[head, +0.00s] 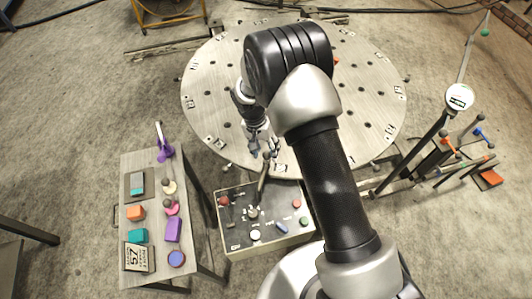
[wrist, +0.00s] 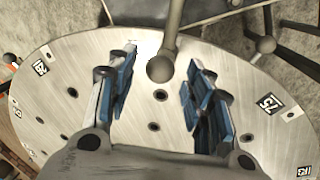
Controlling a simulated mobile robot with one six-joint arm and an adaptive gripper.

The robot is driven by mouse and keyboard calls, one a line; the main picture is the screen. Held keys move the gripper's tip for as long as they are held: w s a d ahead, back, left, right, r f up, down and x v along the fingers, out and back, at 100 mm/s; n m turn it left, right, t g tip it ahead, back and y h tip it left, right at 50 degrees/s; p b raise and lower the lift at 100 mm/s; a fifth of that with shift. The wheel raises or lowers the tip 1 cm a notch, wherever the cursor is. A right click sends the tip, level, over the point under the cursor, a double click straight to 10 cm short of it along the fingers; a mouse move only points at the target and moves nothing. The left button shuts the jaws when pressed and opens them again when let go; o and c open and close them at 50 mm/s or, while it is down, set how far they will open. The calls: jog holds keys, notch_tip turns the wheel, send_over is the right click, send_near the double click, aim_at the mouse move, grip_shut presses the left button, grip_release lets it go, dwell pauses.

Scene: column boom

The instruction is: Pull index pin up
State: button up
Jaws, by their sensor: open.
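My gripper (head: 265,148) is over the near edge of the round metal plate (head: 225,90). In the wrist view my gripper (wrist: 160,95) is open, with blue-padded fingers apart and nothing held. A grey ball knob (wrist: 160,68) on a rod shows between and a little beyond the fingertips, with no visible contact. I cannot tell for sure whether this knob is the index pin. A dark lever (head: 263,184) rises from the control box toward my gripper in the head view. A second ball-ended rod (wrist: 265,45) shows at the upper right of the wrist view.
The control box (head: 232,243) with several coloured buttons stands in front of the plate. A side table (head: 137,162) with coloured blocks and knobs is at left. A stand with a round dial (head: 460,97) and several levers is at right. The plate has holes and number labels.

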jog(key=shift+d+f, duration=0.15)
jog(key=shift+f, duration=0.55)
jog(key=shift+c, duration=0.3)
grip_shut()
jog(key=shift+r, duration=0.15)
